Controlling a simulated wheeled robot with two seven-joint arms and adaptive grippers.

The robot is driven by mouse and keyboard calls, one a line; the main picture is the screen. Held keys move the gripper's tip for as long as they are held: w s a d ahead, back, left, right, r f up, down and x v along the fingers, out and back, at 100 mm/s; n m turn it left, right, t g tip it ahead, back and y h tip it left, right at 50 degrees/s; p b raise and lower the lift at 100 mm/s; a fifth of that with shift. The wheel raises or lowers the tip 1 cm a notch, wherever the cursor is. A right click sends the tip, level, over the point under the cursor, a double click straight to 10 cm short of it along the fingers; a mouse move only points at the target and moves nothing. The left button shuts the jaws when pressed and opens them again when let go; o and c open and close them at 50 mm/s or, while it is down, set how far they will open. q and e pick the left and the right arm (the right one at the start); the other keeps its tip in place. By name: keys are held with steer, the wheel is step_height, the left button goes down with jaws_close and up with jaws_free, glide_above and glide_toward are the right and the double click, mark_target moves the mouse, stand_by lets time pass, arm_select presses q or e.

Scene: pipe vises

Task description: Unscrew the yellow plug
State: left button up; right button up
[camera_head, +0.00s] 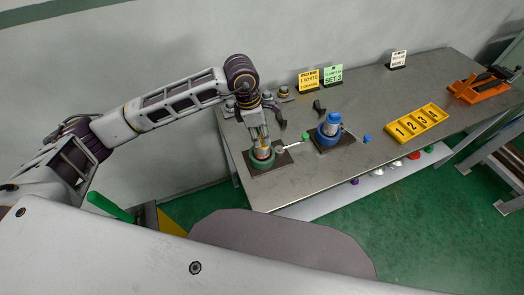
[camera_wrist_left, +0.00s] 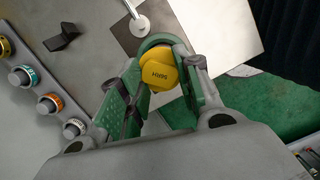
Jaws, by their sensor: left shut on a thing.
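The yellow plug (camera_wrist_left: 157,76) shows between my left gripper's green-padded fingers in the left wrist view, with dark lettering on its face. My left gripper (camera_head: 261,141) points down from above and is shut on the plug. The plug sits at the green vise (camera_head: 262,161), which stands on a dark plate near the table's front left. Its round green body (camera_wrist_left: 163,40) shows behind the plug in the wrist view. Whether the plug has turned or lifted cannot be told. The right gripper is not in view.
A blue vise (camera_head: 328,133) stands just right on its own plate, beside a small blue piece (camera_head: 367,138). A yellow numbered tray (camera_head: 416,124) and an orange vise (camera_head: 480,87) are farther right. Sign cards (camera_head: 309,80) stand along the back. The table between is mostly clear.

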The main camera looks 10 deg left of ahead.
arm_select(q)
steer(key=shift+n, duration=0.8)
steer(key=shift+n+t+b, duration=0.3)
steer(key=shift+n+b, duration=0.2)
steer(key=shift+n, duration=0.9)
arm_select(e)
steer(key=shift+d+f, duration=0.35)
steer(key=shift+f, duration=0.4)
arm_select(q)
steer(key=shift+n+b, duration=0.3)
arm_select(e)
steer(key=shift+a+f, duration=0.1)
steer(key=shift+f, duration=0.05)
arm_select(q)
steer(key=shift+n+y, duration=0.3)
steer(key=shift+n, duration=0.2)
steer(key=shift+s+d+n+t+b, duration=0.1)
steer(key=shift+n+t+b, duration=0.4)
steer(key=shift+n, duration=0.9)
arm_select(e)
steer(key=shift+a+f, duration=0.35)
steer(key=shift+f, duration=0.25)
arm_select(q)
steer(key=shift+n+y, duration=0.3)
steer(key=shift+n, duration=0.1)
steer(key=shift+d+n+y+b, duration=0.1)
steer(key=shift+n+y+b, duration=0.4)
steer(key=shift+n, duration=1.7)
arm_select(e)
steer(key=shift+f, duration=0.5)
